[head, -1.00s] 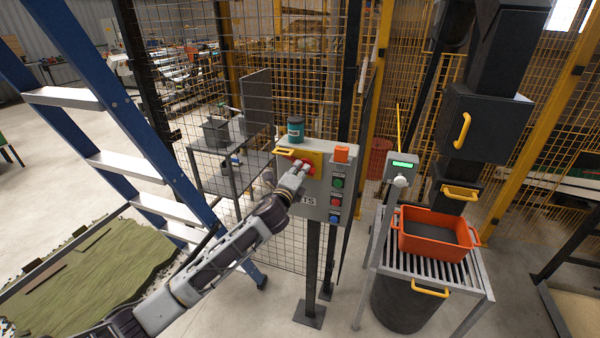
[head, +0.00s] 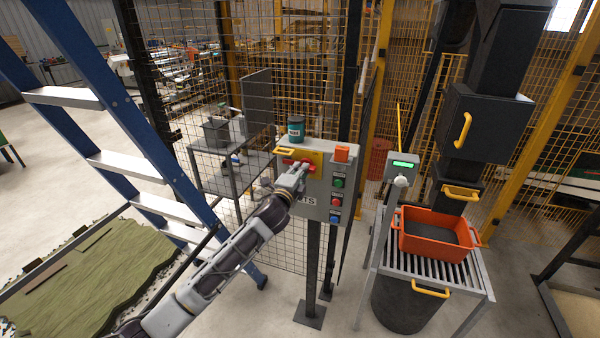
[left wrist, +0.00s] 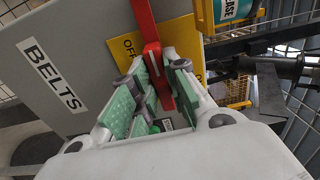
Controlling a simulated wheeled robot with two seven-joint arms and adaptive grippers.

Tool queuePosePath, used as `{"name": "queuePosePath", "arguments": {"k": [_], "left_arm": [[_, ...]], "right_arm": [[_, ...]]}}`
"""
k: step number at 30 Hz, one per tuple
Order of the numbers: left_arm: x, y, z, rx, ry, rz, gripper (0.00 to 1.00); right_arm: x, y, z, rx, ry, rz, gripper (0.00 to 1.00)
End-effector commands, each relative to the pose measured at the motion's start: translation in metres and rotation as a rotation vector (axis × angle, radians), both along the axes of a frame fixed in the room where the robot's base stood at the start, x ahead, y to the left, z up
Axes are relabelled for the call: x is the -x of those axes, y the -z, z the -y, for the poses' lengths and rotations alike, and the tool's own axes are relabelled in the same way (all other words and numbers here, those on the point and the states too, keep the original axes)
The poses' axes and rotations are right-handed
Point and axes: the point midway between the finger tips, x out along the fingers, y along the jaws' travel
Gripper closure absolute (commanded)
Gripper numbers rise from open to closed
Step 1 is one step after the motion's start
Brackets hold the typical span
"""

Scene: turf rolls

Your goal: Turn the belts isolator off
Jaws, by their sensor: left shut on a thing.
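The belts isolator is a red handle (head: 288,161) on a yellow plate (head: 317,157) at the top left of a grey control box (head: 325,211). In the left wrist view the red handle (left wrist: 143,22) runs up from between my fingers, across the yellow plate (left wrist: 178,38), where part of the word OFF shows. The BELTS label (left wrist: 54,75) is on the grey box face. My left gripper (head: 299,170) is at the handle, its green-padded fingers (left wrist: 158,82) shut on it. The fingers hide part of the handle. My right gripper is not in view.
Green, red and blue buttons (head: 336,201) sit right of the handle. An orange block (head: 342,153) and a teal grease tin (head: 296,128) are on top of the box. A blue ladder (head: 110,110) stands left; an orange tray (head: 433,249) is on a slatted stand right.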

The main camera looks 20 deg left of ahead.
Motion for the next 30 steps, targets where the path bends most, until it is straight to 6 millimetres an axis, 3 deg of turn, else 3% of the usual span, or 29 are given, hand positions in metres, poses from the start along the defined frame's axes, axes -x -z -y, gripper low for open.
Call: {"name": "queuePosePath", "arguments": {"k": [1,6,20,30], "left_arm": [[0.000,0.001,-0.001,0.003,-0.002,-0.002,0.81],[0.000,0.001,0.000,0.002,-0.001,-0.002,0.62],[0.003,0.001,0.000,0.000,0.000,-0.001,0.62],[0.026,0.001,-0.001,0.000,0.001,-0.001,0.62]], "right_arm": [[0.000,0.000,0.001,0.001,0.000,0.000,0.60],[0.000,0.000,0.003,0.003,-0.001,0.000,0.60],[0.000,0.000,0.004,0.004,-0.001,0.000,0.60],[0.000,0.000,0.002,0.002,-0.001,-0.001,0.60]]}}
